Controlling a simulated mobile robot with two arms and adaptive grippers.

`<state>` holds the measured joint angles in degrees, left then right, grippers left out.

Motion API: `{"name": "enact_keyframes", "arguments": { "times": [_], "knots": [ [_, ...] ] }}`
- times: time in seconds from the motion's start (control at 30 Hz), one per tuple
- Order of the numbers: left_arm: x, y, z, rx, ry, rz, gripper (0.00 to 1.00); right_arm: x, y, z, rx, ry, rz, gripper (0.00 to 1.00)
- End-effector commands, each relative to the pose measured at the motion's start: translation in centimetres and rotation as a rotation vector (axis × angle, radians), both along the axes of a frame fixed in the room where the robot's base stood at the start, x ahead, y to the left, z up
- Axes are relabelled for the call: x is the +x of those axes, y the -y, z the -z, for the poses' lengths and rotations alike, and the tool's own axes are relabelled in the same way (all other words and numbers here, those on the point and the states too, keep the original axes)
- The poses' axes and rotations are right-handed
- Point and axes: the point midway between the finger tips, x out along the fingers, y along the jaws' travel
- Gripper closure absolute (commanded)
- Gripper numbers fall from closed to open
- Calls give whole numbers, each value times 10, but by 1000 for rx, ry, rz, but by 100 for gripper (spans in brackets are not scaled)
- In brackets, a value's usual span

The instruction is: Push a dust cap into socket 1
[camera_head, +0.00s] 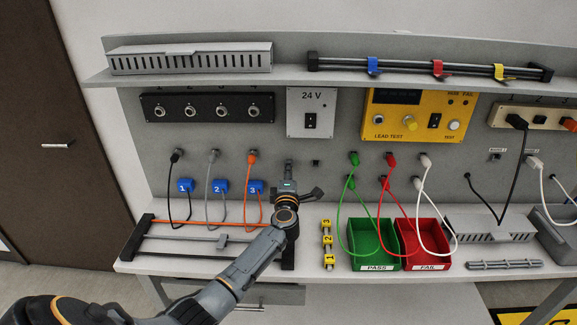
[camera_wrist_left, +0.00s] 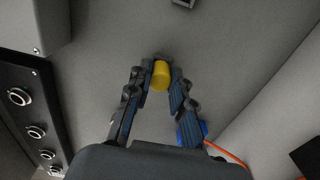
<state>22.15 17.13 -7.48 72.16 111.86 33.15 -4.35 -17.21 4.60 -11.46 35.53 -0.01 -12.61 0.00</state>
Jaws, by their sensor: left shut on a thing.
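My left gripper (camera_head: 289,168) is in front of the grey back panel, below the 24 V box and right of the blue tags. In the left wrist view its fingertips (camera_wrist_left: 161,76) are shut on a yellow dust cap (camera_wrist_left: 161,75). The cap is hidden in the head view. The black socket strip (camera_head: 207,120) with several round sockets is on the back panel, up and left of the gripper. It also shows at the left edge of the left wrist view (camera_wrist_left: 28,115), apart from the cap. My right gripper is not in view.
The 24 V box (camera_head: 311,125) is above the gripper. Blue tags (camera_head: 220,186) hang on cables to its left. Yellow numbered blocks (camera_head: 327,240), a green bin (camera_head: 374,262) and a red bin (camera_head: 425,262) stand to its right. A shelf (camera_head: 290,76) overhangs the sockets.

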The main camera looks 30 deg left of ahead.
Motion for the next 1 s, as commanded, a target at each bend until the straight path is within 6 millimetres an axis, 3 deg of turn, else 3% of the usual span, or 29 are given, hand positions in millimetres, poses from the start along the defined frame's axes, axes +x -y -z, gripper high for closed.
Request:
{"name": "enact_keyframes", "arguments": {
  "times": [1.0],
  "knots": [
    [-37, 23, 0, -1, 1, -1, 100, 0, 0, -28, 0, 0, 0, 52]
  ]
}}
